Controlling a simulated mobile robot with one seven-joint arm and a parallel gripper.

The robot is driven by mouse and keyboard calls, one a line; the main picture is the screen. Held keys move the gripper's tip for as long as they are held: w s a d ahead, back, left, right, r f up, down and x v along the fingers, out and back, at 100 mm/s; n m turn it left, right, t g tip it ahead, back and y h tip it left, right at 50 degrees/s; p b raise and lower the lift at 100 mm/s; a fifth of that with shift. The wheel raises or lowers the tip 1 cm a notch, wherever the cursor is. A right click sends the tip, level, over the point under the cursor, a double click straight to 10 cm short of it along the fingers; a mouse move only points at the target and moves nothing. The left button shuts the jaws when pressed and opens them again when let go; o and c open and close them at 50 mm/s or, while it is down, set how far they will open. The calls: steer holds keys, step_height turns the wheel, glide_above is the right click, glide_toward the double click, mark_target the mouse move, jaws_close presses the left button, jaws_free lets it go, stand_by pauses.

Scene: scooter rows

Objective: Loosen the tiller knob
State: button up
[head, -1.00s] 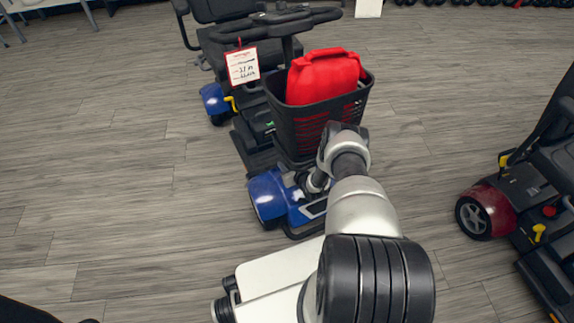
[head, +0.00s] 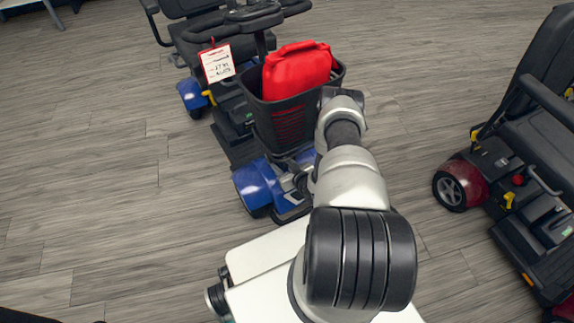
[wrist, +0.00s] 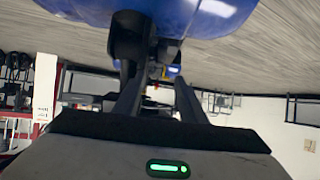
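The blue scooter (head: 257,185) stands in front of me, with its handlebar (head: 255,13) at the top of the tiller. Its front basket (head: 290,125) holds a red container (head: 298,68). My arm reaches down to the scooter's front, and my gripper is mostly hidden behind it in the head view. In the wrist view my gripper (wrist: 152,75) shows two dark fingers apart with a gap between them. A black part (wrist: 130,35) is at the fingertips, just below the blue body shell (wrist: 190,14). I cannot tell whether it is the tiller knob or whether the fingers touch it.
A red scooter (head: 470,185) stands to the right, with open floor (head: 410,150) between the two. Clear floor (head: 90,160) lies to the left. A paper tag (head: 217,63) hangs at the blue scooter's tiller. The wrist view looks upside down.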

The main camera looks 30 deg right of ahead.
steer(key=shift+p+v, duration=0.4)
steer(key=shift+v, duration=1.9)
